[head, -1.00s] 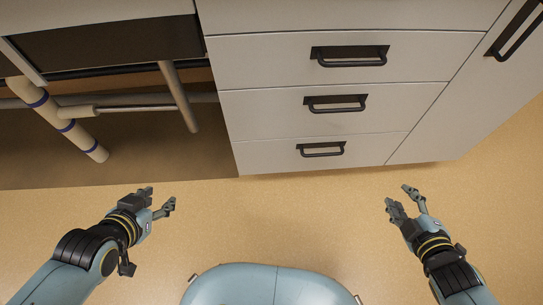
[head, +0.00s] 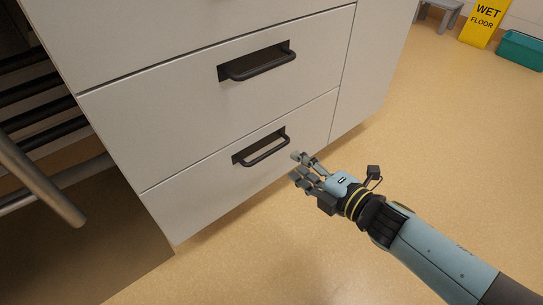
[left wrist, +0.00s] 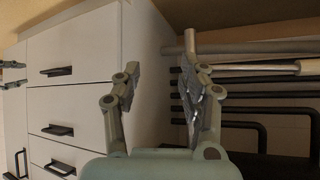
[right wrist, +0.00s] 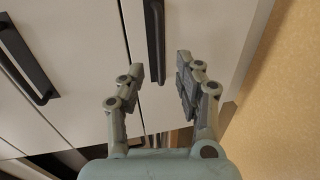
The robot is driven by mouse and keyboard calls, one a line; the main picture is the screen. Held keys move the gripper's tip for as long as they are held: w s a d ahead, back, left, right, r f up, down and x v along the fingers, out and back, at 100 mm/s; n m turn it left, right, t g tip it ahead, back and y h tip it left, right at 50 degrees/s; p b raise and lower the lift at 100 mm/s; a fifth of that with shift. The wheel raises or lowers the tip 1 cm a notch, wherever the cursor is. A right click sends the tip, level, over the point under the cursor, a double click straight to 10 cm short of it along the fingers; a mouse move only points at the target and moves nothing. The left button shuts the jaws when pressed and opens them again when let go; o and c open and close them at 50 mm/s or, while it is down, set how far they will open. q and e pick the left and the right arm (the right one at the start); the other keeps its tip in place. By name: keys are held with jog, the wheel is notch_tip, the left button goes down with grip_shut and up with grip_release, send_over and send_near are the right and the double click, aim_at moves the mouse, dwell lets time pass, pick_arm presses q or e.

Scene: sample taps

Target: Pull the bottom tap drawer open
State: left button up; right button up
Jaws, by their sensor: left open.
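The bottom drawer (head: 215,190) is a pale grey front, flush with the cabinet, with a black bar handle (head: 262,148). My right gripper (head: 296,166) is open and empty, just right of and slightly below this handle. In the right wrist view the bottom handle (right wrist: 155,35) lies ahead between the open fingers (right wrist: 160,72), with no contact visible. My left gripper (left wrist: 162,82) is out of the head view; its wrist view shows it open and empty, facing the cabinet's side edge. That view also shows the bottom drawer handle (left wrist: 57,71).
Another drawer with a black handle (head: 258,62) is above. Dark rails and a pale pipe (head: 40,185) stand left of the cabinet. A yellow wet-floor sign (head: 482,22), a teal bin (head: 520,50) and a grey stool (head: 440,12) are far right.

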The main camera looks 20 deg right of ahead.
aim_at(274, 150)
jog(key=b+x, duration=0.2)
jog(key=x, duration=0.7)
jog(key=shift+d, duration=0.1)
pick_arm(q)
jog(key=w+d+r+t, duration=0.1)
jog(key=w+r+t, duration=0.2)
jog(key=r+t, duration=0.1)
jog(key=shift+w+r+m+t+h, duration=0.3)
jog(key=shift+w+t, duration=0.1)
jog(key=shift+t, duration=0.2)
pick_arm(e)
jog(key=shift+w, duration=0.2)
grip_shut()
